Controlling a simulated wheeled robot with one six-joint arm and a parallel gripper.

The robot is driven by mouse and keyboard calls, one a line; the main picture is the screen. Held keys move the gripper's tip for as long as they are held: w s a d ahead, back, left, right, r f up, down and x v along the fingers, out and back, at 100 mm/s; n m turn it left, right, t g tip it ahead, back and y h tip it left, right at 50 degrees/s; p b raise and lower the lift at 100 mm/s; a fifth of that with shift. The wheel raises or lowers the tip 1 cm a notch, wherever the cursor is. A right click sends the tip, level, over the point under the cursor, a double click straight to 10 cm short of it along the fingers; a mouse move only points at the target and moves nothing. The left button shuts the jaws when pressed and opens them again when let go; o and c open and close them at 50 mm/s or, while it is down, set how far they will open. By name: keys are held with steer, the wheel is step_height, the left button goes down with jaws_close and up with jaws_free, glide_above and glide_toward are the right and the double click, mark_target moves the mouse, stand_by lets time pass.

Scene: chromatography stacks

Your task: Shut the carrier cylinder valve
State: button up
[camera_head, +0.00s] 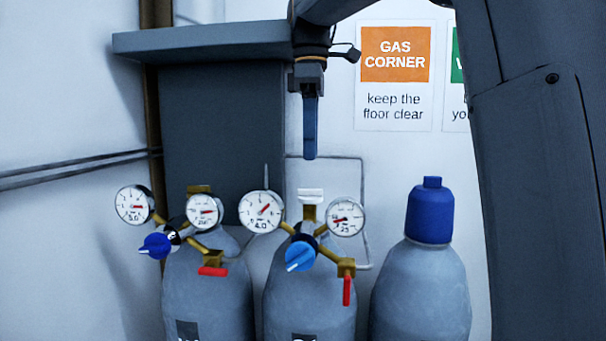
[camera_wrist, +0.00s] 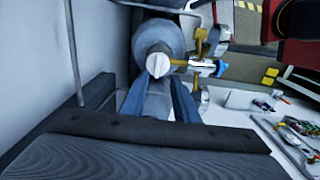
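Three grey gas cylinders stand in a row: left (camera_head: 205,300), middle (camera_head: 310,300) and right (camera_head: 420,295). Their labels are cut off, so I cannot tell which is the carrier. The middle one has a pale valve handwheel (camera_head: 311,195) on top, a blue regulator knob (camera_head: 300,256) and a red lever (camera_head: 347,290) hanging down. The left one's red lever (camera_head: 213,271) lies level. My gripper (camera_head: 310,155) points down above the middle handwheel, apart from it. In the wrist view its blue fingers (camera_wrist: 160,88) are apart and empty, with a white round handwheel (camera_wrist: 158,64) beyond them.
Gauges (camera_head: 260,211) stick out on both sides of the left and middle valves. The right cylinder wears a blue cap (camera_head: 430,213). A thin pipe (camera_head: 362,215) runs on the wall behind. A dark cabinet (camera_head: 220,130) stands at the back left.

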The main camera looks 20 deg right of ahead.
mark_target(310, 195)
steer(key=shift+w, duration=0.25)
steer(key=shift+a+f, duration=0.1)
steer(key=shift+f, duration=0.25)
steer(key=shift+f+p, duration=1.25)
steer(key=shift+f, duration=2.2)
jaws_close()
